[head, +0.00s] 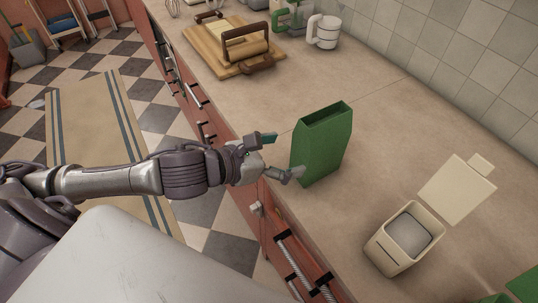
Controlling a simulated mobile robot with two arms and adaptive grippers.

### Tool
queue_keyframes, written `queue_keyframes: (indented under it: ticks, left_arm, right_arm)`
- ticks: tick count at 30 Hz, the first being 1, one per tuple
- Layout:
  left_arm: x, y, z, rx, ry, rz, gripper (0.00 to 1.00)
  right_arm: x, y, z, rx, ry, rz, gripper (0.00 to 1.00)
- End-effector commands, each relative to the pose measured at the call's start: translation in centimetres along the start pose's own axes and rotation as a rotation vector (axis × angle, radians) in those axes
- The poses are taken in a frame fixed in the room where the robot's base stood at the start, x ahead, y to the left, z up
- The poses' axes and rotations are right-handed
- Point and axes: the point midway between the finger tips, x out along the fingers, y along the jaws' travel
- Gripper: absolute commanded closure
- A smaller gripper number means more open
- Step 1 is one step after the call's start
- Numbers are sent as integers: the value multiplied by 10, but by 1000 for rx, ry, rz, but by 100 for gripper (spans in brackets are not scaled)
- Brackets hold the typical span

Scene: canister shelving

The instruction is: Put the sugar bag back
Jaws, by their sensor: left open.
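A green bag (322,146), which looks like the sugar bag, stands upright on the counter with its top open. My left gripper (277,157) is open just to the left of the bag, its fingers pointing toward it. The lower finger is close to the bag's lower left side; I cannot tell whether it touches. An open cream canister (395,243) with pale contents stands to the right, nearer to me. A cream lid (457,190) shows beside the canister. My right gripper is not in view.
A wooden board (222,52) with a rolling pin and a white mug (324,32) stand farther back on the counter. Other green items (522,287) show at the lower right corner. The counter (400,130) behind the bag is clear. Drawers with handles line the counter front.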

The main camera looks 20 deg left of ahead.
Motion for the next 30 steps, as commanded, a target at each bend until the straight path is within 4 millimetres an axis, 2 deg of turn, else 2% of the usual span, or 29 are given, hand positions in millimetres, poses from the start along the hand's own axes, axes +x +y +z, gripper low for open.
queue_keyframes:
  ticks: [1, 2, 4, 9, 30]
  left_arm:
    - [-15, 0, 2, 5, 10, -1, 8]
    - [-21, -2, 2, 6, 10, -5, 8]
    - [-27, 0, 6, -4, 6, 1, 8]
    - [-40, 0, 4, -3, 4, 2, 8]
    - [-45, 0, 2, 0, 0, -2, 8]
  right_arm:
    - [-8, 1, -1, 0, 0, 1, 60]
    - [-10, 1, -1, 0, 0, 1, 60]
    - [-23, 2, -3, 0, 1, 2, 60]
    - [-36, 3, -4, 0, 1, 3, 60]
    - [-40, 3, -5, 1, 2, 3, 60]
